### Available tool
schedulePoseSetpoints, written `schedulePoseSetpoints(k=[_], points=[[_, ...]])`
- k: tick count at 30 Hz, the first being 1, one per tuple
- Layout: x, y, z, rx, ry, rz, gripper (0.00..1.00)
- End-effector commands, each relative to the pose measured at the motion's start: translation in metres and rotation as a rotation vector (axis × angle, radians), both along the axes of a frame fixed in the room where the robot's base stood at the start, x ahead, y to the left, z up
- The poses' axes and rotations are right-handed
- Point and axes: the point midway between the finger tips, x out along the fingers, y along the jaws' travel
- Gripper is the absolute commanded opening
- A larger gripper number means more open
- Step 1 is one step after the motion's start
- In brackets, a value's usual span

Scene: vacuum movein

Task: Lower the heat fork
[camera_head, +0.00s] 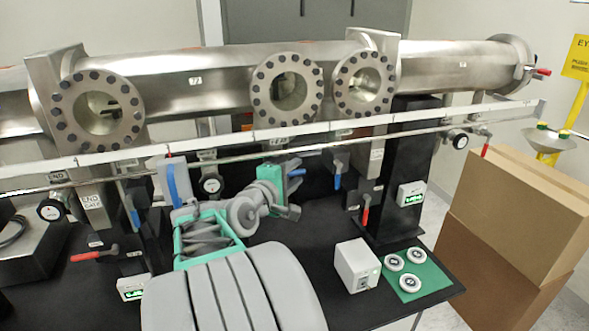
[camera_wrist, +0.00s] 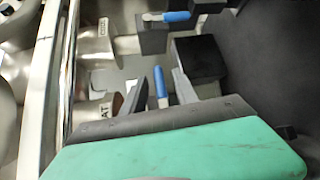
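A blue-handled lever (camera_wrist: 160,82) shows in the wrist view between the two fingers of my gripper (camera_wrist: 159,88). A plate beside it has a partly hidden label ending in "AT" (camera_wrist: 118,103); I take this lever as the heat fork. My gripper is open, with a finger on each side of the blue handle; contact cannot be made out. In the head view, a blue handle (camera_head: 297,173) shows just right of my teal gripper body (camera_head: 270,176), below the rail. My gripper's fingertips are hidden there.
Other blue levers stand at right (camera_head: 337,182) and left (camera_head: 135,215); another shows in the wrist view (camera_wrist: 176,16). A long rail (camera_head: 250,135) runs above, below the steel vessel (camera_head: 200,85). A white box (camera_head: 356,265) and a green mat (camera_head: 433,279) lie at front right.

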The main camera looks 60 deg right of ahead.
Motion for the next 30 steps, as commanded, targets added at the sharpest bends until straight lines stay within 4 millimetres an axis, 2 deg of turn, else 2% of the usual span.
schedulePoseSetpoints(k=[3,9,22,30], points=[[-0.0011,-0.0082,-0.001,0.0,0.0,-0.001,0.35],[-0.0018,-0.0087,-0.0015,0.0,-0.001,-0.003,0.35],[-0.0017,-0.0084,-0.0015,0.0,-0.001,-0.003,0.01],[-0.0018,-0.0082,-0.0015,0.0,-0.001,-0.003,0.0]])
